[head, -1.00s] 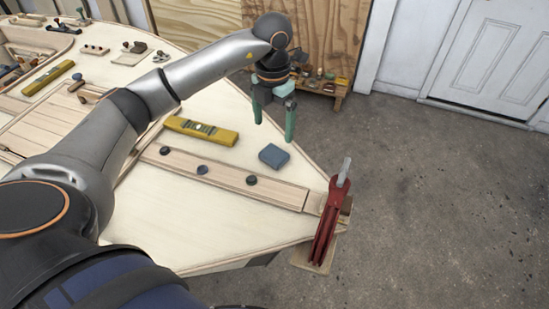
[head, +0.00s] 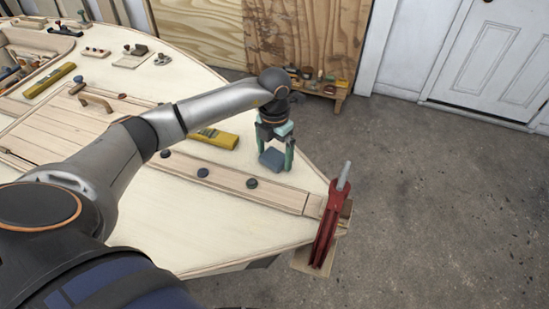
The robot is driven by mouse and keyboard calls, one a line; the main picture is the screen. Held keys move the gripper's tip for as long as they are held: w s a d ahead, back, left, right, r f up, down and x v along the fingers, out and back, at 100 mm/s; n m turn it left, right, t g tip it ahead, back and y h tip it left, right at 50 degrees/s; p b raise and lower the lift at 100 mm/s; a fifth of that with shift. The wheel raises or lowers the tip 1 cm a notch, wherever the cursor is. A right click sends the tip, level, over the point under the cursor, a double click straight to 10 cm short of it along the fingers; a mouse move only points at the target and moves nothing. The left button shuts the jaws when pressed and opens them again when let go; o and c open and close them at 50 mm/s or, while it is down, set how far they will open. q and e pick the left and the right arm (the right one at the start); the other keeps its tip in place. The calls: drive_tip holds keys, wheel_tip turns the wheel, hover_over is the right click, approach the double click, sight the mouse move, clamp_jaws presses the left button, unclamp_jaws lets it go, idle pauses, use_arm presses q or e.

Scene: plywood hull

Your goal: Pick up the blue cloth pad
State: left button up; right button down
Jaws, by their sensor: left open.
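The blue cloth pad (head: 271,160) lies on the pale plywood deck (head: 225,232), near its right edge. My left gripper (head: 273,164) points down over the pad. Its two green fingers are open, one on each side of the pad, and the pad shows between them. I cannot tell whether the fingers touch the pad or the deck. My right gripper is not in view.
A red clamp (head: 326,222) stands at the deck's right tip. A yellow level (head: 214,137) lies behind my left forearm, and a wooden strip with dark knobs (head: 251,183) runs in front of the pad. The near deck is clear.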

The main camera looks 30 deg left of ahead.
use_arm(q)
drive_tip(key=c, duration=1.1)
drive_tip(key=shift+r, duration=0.1)
drive_tip(key=shift+r, duration=0.55)
drive_tip(key=s+d+r, duration=0.1)
drive_tip(key=s+r, duration=0.3)
drive_tip(key=s+d+r, duration=0.1)
drive_tip(key=s+r, duration=0.3)
drive_tip(key=s, duration=0.1)
drive_tip(key=s+d+r, duration=0.1)
drive_tip(key=s+r, duration=0.2)
drive_tip(key=s, duration=0.1)
drive_tip(key=shift+s+d+r+b, duration=0.3)
drive_tip(key=shift+d+r+b, duration=0.05)
drive_tip(key=shift+r+b, duration=0.05)
